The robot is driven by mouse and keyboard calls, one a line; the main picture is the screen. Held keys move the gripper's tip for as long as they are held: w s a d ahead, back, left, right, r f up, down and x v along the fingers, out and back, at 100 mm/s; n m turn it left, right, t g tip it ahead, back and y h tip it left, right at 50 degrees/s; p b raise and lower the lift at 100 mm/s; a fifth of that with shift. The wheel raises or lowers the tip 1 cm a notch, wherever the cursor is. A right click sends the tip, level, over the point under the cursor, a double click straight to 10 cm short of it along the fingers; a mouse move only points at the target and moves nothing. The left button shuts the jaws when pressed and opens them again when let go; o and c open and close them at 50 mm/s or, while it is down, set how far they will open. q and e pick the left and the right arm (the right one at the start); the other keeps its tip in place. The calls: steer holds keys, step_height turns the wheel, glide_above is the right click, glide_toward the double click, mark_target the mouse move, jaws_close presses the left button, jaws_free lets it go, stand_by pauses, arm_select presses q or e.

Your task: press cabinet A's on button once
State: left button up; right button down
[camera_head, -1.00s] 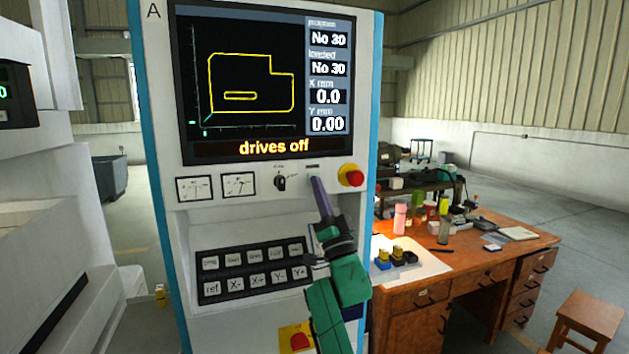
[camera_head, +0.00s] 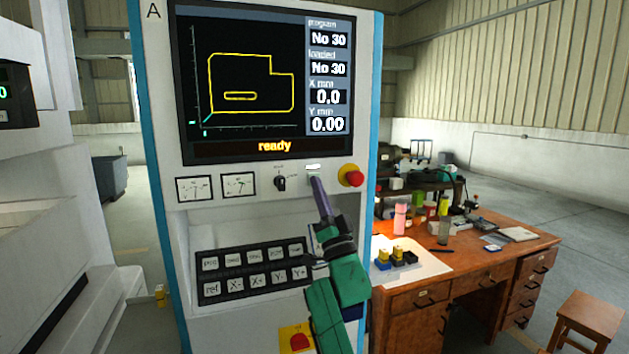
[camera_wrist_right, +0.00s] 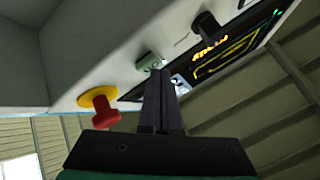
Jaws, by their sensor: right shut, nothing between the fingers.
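Cabinet A (camera_head: 160,60) stands in front of me, white with blue edges and marked A at its top left. Its screen (camera_head: 260,100) reads "ready" at the bottom.
The red knob is close to the right of my fingertips. A keypad (camera_head: 255,268) lies below, beside my right arm.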

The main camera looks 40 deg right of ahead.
steer(key=shift+s+a, duration=0.2)
steer(key=shift+s, duration=0.4)
steer(key=shift+h, duration=0.3)
steer(key=s, duration=0.1)
steer(key=s+a, duration=0.1)
steer(key=s, duration=0.2)
steer(key=shift+s+a, duration=0.35)
